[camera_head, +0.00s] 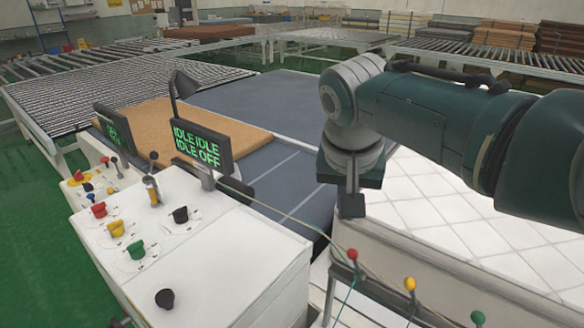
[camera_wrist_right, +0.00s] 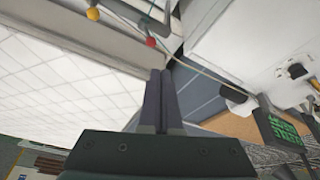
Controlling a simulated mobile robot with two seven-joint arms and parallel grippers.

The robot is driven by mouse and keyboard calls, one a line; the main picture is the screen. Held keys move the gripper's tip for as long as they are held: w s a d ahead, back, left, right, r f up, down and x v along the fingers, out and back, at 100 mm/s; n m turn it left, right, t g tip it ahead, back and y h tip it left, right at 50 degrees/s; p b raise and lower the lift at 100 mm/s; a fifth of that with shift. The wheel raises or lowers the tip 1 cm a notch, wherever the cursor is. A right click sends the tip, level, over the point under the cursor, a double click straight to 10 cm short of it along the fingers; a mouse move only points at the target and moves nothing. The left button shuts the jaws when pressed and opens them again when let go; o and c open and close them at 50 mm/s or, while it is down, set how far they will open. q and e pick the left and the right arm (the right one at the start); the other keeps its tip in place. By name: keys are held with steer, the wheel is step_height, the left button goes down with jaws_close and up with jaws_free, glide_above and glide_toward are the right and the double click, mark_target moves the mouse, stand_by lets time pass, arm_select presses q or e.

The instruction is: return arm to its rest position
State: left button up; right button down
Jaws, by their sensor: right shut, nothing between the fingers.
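My right arm comes in from the right in the head view, and its gripper (camera_head: 351,203) points down between the white control console (camera_head: 240,262) and the white quilted mattress (camera_head: 450,215). In the right wrist view the two fingers of the right gripper (camera_wrist_right: 157,80) are pressed together with nothing between them. The gripper seems to be above the mattress edge and near the red knob (camera_head: 352,254), but its exact height is hard to tell. My left gripper is not in view.
The console carries coloured knobs, upright levers and a screen (camera_head: 202,146) reading IDLE and OFF. A brown slab (camera_head: 185,128) lies on the grey conveyor beyond it. Roller conveyors (camera_head: 110,88) run behind. A yellow knob (camera_head: 410,284) stands low in front. Green floor (camera_head: 35,200) is clear at left.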

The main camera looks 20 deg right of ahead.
steer(key=s+a+r+n+y+p, duration=0.1)
steer(key=s+r+n+y+p, duration=0.2)
steer(key=s+p, duration=0.8)
steer(key=s+r+n, duration=0.2)
steer(key=s+r, duration=0.3)
steer(key=s, duration=0.4)
steer(key=s+r+n, duration=0.2)
steer(key=s+r, duration=0.3)
steer(key=s, duration=0.3)
steer(key=shift+s+d+r+n+h, duration=0.2)
steer(key=shift+s+d+n+h, duration=0.15)
steer(key=shift+d+n, duration=0.1)
